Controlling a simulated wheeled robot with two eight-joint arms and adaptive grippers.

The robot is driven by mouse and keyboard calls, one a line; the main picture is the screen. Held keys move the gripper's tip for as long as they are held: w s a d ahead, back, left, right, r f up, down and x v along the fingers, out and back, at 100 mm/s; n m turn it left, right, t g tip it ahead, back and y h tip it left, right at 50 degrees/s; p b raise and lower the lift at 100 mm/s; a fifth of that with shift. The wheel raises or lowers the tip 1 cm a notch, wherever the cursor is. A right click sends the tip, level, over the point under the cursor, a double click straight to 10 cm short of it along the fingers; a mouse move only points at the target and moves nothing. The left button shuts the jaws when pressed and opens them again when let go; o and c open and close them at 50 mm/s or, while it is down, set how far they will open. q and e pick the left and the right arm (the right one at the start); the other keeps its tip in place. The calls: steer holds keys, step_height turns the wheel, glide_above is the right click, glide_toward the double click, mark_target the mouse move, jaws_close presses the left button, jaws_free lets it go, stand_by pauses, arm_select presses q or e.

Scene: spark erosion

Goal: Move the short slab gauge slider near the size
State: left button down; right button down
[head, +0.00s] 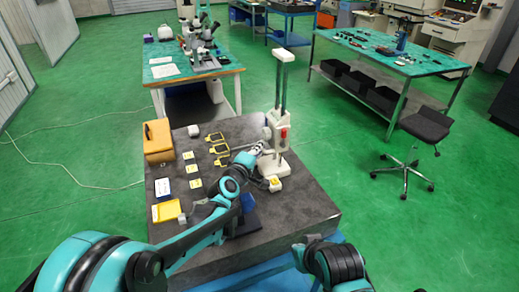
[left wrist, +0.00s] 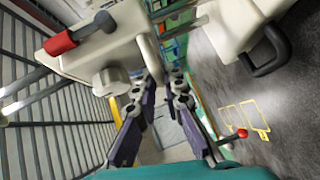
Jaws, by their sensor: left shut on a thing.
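The slab gauge (head: 284,90) stands upright at the back right of the dark granite slab, with two posts and a white top. Its white slider (head: 275,122) sits low on the posts and has a red part facing me. In the left wrist view the slider (left wrist: 105,55) fills the upper left, with a red-ended handle and a grey knob. My left gripper (head: 260,149) reaches the gauge from the left, at the slider's lower part. Its fingers (left wrist: 163,80) are closed on the slider; the exact contact is partly hidden. My right arm shows at bottom right, but its gripper does not.
The granite slab (head: 305,205) carries an orange box (head: 157,138), yellow frames (head: 219,149), small yellow cards and a yellow tray (head: 166,211) at left. A white block (head: 274,184) stands before the gauge. The slab's front right is clear.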

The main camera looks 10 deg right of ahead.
arm_select(q)
steer(key=c, duration=1.9)
jaws_free()
steer(key=v, duration=1.2)
steer(key=shift+a, duration=0.1)
